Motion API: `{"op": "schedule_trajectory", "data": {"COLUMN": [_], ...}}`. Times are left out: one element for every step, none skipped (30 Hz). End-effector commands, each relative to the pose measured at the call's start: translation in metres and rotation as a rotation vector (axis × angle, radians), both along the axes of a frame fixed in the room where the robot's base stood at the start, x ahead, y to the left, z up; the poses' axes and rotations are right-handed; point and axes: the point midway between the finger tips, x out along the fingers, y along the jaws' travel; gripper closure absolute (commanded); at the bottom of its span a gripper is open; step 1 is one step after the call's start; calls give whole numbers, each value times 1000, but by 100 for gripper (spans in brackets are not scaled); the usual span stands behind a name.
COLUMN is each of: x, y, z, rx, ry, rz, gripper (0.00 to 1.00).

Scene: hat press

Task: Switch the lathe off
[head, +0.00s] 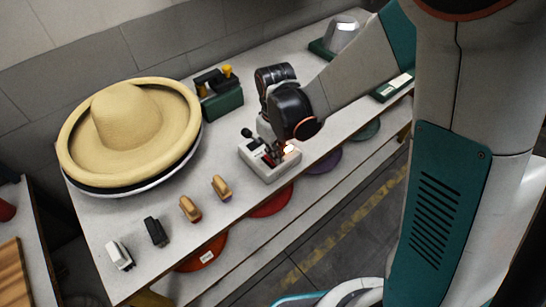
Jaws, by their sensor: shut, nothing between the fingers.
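A white control box (268,172) stands near the front edge of the bench, with a black-knobbed lever (247,133) at its left, dark and red parts on top, and a bright glowing spot at its right. No label naming the lathe is readable. My gripper (274,160) points down onto the top of this box, at or just above its controls. Its fingers are shut and empty. They are small and partly dark here, so contact with a switch cannot be told. The arm's wrist hides part of the box's back.
A straw sombrero (130,125) rests on a round base at the left. A green box with yellow knobs (221,101) stands behind the control box. Small brushes or blocks (190,209) line the front left. Coloured discs (270,202) sit below the bench top. Bare bench lies between hat and box.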

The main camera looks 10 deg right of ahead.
Motion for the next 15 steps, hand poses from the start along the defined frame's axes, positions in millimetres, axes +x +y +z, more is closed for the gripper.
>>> {"op": "schedule_trajectory", "data": {"x": [0,0,0,0,0,0,0,0,0,0,0,0,0,0,0], "y": [0,0,0,0,0,0,0,0,0,0,0,0,0,0,0], "z": [-1,-2,-2,-3,-3,-4,-4,-4,-3,-3,-2,-1,1,2,5], "rx": [0,0,0,0,0,0,0,0,0,0,0,0,0,0,0], "ry": [0,0,0,0,0,0,0,0,0,0,0,0,0,0,0], "rz": [0,0,0,0,0,0,0,0,0,0,0,0,0,0,0], "gripper": [100,100,100,100,100,100,100,100,100,100,100,100,100,100,100]}}
